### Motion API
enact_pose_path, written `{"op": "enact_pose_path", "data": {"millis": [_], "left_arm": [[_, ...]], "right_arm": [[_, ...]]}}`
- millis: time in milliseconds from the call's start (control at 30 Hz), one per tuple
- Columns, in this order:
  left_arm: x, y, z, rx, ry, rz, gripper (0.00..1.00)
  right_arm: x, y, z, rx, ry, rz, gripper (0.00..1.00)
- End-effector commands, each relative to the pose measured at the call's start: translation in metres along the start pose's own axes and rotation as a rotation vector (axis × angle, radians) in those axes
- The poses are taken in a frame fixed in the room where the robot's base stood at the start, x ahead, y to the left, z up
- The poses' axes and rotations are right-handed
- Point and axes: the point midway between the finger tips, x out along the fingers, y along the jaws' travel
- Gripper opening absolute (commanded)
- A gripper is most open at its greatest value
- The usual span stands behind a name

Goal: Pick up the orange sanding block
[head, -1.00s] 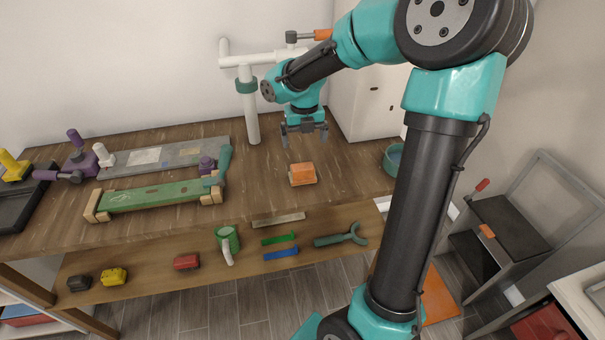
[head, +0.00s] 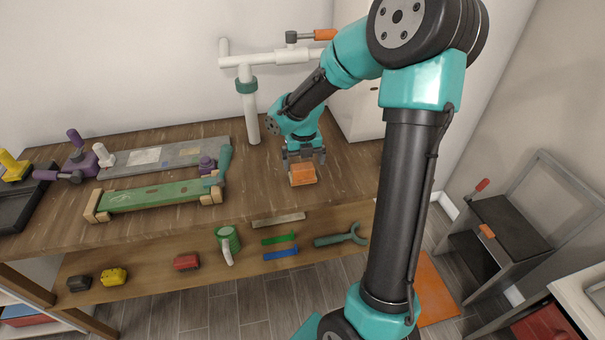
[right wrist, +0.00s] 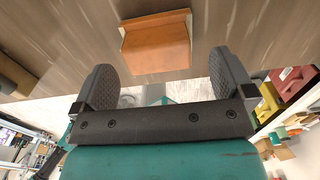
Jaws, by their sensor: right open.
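The orange sanding block (head: 303,175) lies on the wooden bench top, right of the green-topped piece. My right gripper (head: 305,157) is just above and behind it in the head view, its fingers apart. In the right wrist view the open right gripper (right wrist: 165,85) has nothing between its fingers. The orange sanding block (right wrist: 156,45) shows beyond the fingertips there, roughly centred between them and apart from them. My left gripper is not in view.
A green tool (head: 160,195) with wooden ends and a grey board (head: 165,157) lie to the left. A white pipe stand (head: 250,110) rises behind. The lower shelf (head: 150,262) holds several small tools. Bench top around the block is clear.

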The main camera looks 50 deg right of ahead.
Motion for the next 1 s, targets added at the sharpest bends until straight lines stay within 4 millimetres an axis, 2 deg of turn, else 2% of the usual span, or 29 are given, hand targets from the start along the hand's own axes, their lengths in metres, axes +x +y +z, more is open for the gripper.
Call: {"op": "enact_pose_path", "data": {"millis": [200, 300, 800, 1000], "left_arm": [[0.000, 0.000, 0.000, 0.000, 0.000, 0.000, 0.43], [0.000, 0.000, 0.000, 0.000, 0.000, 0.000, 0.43], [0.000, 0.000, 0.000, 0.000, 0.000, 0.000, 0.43], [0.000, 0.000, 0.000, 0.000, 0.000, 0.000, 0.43]], "right_arm": [[0.031, 0.002, -0.001, -0.001, 0.004, -0.001, 1.00], [0.038, 0.003, 0.000, 0.000, 0.001, 0.000, 1.00], [0.040, 0.003, 0.000, 0.000, 0.000, 0.001, 1.00], [0.040, 0.003, 0.000, 0.000, 0.000, 0.000, 0.82]]}}
